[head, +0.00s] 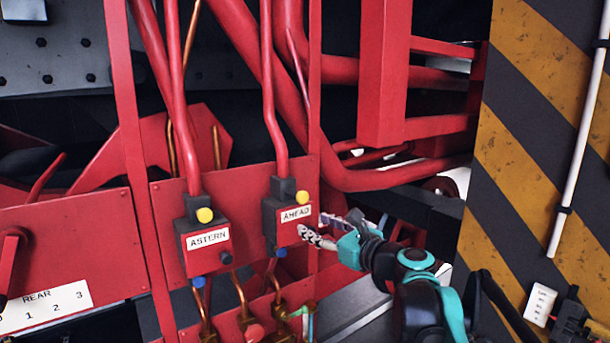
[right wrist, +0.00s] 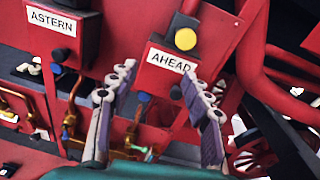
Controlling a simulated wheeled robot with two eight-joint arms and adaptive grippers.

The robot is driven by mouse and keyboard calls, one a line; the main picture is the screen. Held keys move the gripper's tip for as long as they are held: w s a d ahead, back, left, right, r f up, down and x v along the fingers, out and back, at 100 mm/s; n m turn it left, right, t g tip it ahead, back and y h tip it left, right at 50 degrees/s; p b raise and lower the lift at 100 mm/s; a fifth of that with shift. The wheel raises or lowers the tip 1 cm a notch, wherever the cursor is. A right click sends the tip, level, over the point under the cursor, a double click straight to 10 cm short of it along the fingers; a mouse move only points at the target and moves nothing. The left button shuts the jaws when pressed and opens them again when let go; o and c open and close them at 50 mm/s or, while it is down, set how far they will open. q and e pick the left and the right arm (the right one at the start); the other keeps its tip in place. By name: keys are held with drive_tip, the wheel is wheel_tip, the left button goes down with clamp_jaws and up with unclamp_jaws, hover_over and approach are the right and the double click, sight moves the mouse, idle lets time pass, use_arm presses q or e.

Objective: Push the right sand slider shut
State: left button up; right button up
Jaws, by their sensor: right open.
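The right sand box is red with a dark side, an AHEAD label (head: 296,213) and a yellow knob (head: 302,196) on top. A blue knob (head: 280,253) sits below it. In the right wrist view the AHEAD label (right wrist: 172,61) and yellow knob (right wrist: 186,39) lie ahead of the fingers. My right gripper (head: 319,231) is beside the box's lower right in the head view. In the right wrist view my right gripper (right wrist: 160,77) is open and empty, its fingertips apart below the label. I cannot tell how far the slider is out. My left gripper is out of view.
The similar ASTERN box (head: 208,244) stands to the left. Red pipes (head: 277,130) run above, and copper pipes with brass fittings (head: 281,312) sit below. A striped pillar (head: 520,150) stands at the right, and a REAR scale plate (head: 45,306) at the lower left.

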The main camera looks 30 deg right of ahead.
sight(304, 197)
drive_tip(key=w+r, duration=0.1)
drive_tip(key=w, duration=0.1)
drive_tip(key=w+d+r+m+p, duration=0.1)
drive_tip(key=w, duration=0.2)
drive_tip(key=w+d+r+m+h+p, duration=0.1)
drive_tip(key=w, duration=0.2)
drive_tip(key=shift+r+t, duration=0.3)
drive_tip(key=shift+t, duration=0.1)
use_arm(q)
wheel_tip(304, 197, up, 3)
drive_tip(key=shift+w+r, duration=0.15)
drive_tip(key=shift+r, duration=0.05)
use_arm(e)
drive_tip(key=shift+s, duration=0.1)
